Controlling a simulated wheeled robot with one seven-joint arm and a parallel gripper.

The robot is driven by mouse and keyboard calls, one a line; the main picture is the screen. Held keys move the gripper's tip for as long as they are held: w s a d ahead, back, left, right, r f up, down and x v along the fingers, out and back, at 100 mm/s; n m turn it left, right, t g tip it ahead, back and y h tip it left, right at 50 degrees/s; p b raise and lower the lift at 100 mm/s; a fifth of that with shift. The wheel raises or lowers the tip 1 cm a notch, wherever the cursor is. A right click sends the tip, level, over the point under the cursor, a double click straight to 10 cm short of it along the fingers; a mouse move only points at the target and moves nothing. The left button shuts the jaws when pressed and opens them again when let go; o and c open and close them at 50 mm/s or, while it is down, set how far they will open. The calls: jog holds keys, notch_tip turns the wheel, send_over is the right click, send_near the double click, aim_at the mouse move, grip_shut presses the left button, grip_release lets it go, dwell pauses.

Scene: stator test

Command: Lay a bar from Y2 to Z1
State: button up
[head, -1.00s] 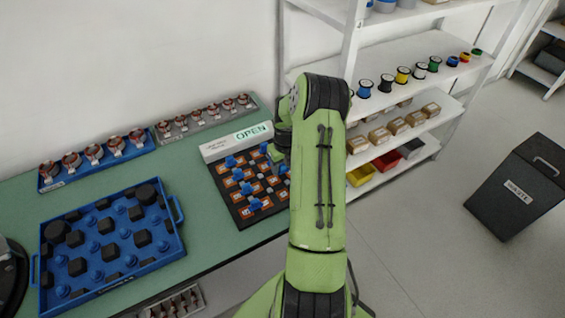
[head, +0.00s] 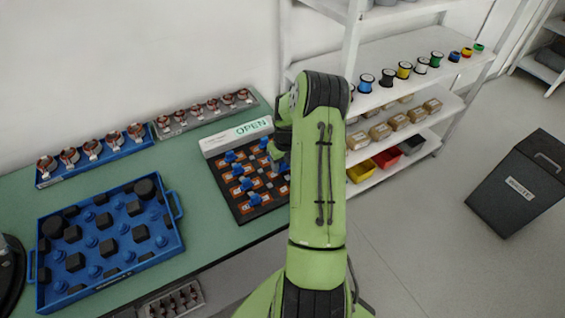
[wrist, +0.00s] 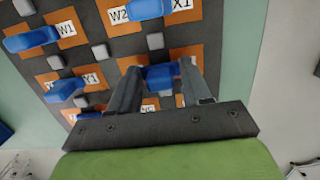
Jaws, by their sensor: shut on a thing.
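The dark terminal board (head: 247,213) lies on the green bench, with orange patches and several blue bars on it. In the wrist view, the board (wrist: 110,48) shows labels W1, W2 and X1, with grey squares between the patches. A blue bar (wrist: 66,90) lies on the left, another (wrist: 30,39) at upper left and another (wrist: 148,9) at the top. My gripper (wrist: 160,85) is over the board with its two fingers shut on a blue bar (wrist: 160,76). Whether that bar touches the board I cannot tell. Y2 and Z1 are not readable. My arm hides the board's right side in the head view.
A blue tray (head: 176,204) with black and blue pieces stands on the left of the bench. Racks of copper-wound parts (head: 93,149) stand behind. Shelves (head: 430,75) and a waste bin (head: 520,185) are at right.

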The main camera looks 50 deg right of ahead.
aim_at(286, 175)
jog(key=shift+f, duration=0.3)
jog(key=o, duration=1.1)
jog(key=shift+r, duration=0.1)
jog(key=r, duration=0.5)
jog(key=s+r+p, duration=0.1)
jog(key=r, duration=0.9)
jog(key=shift+s+a+r, duration=0.25)
jog(key=shift+s, duration=0.15)
